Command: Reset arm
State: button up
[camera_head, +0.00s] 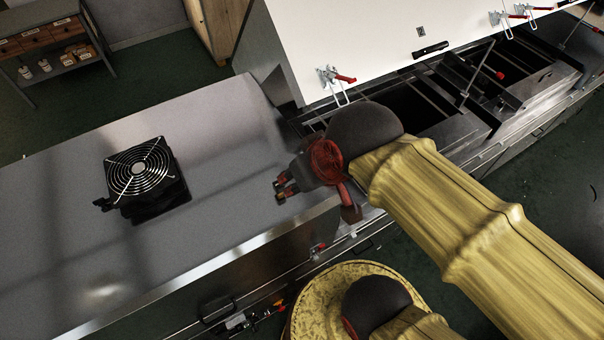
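My gripper (281,190) is at the end of my yellow-sleeved arm, left of the picture's middle, over the right end of a grey metal table (60,200). Its fingers point left. I see nothing between them, but they are small and dark, so I cannot tell how far apart they are. A black fan with a round wire guard (141,178) sits on the table to the left, well apart from my gripper.
An open machine with dark slots (430,105) lies behind and right of my arm, under a white panel (350,40) with red-handled clamps (337,77). A shelf with drawers (45,40) stands at the far left. The table between fan and gripper is clear.

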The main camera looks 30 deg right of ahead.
jog(key=shift+w, duration=0.1)
notch_tip(320, 180, down, 23)
jog(key=b, duration=2.3)
